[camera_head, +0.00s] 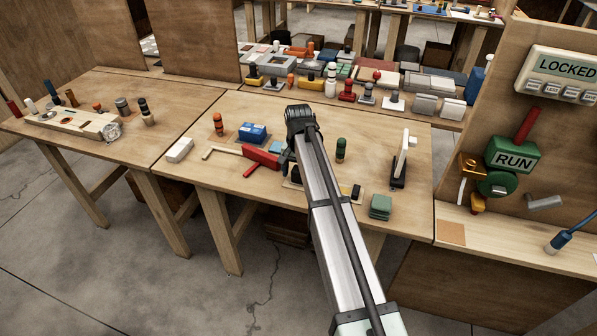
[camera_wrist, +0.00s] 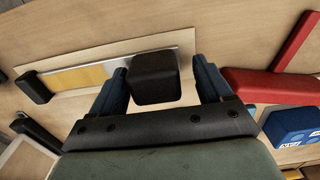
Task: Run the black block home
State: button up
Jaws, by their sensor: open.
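The black block (camera_wrist: 154,76) sits on a light board in the wrist view, at one end of a strip with a yellow section (camera_wrist: 80,80) and a pale metal edge. A smaller black piece (camera_wrist: 32,88) stands at the strip's other end. My gripper (camera_wrist: 162,86) is open, with one blue finger on each side of the block. A gap shows between the block and each finger; I cannot tell how deep the fingers reach. In the head view my arm covers most of this spot, and a small black piece (camera_head: 355,191) shows just right of it.
A red T-shaped piece (camera_head: 262,157) and a blue box (camera_head: 252,132) lie close to the left of my arm. A green-and-black peg (camera_head: 340,149), a green block (camera_head: 380,206) and a white lever (camera_head: 403,152) stand to its right.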

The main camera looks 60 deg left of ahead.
notch_tip(320, 180, up, 14)
dwell(0.6)
jog(key=shift+f, duration=0.15)
dwell(0.3)
jog(key=d+f+m+g+h, duration=0.1)
jog(key=d+f+m, duration=0.1)
jog(key=d+f, duration=0.85)
jog(key=d+f+m+h, duration=0.1)
jog(key=d+f+m, duration=0.1)
jog(key=d+f, duration=0.9)
jog(key=w+d+f+m+g, duration=0.1)
jog(key=w+d+f, duration=0.3)
jog(key=d+f, duration=0.5)
jog(key=w+d+f+m+g, duration=0.1)
jog(key=w+d+f, duration=0.4)
jog(key=d, duration=0.9)
jog(key=w+d+f+m+g, duration=0.1)
jog(key=w+d+f, duration=0.4)
jog(key=d, duration=0.6)
jog(key=s+d+f+g, duration=0.1)
jog(key=s+d+f, duration=0.4)
jog(key=d, duration=0.4)
jog(key=s+d+f+m+g+y, duration=0.1)
jog(key=s+d+f, duration=0.4)
jog(key=s+d, duration=0.2)
jog(key=s+d+f+m+y, duration=0.1)
jog(key=s+d+f, duration=0.4)
jog(key=d, duration=0.7)
jog(key=shift+s+g, duration=0.4)
jog(key=shift+s, duration=0.45)
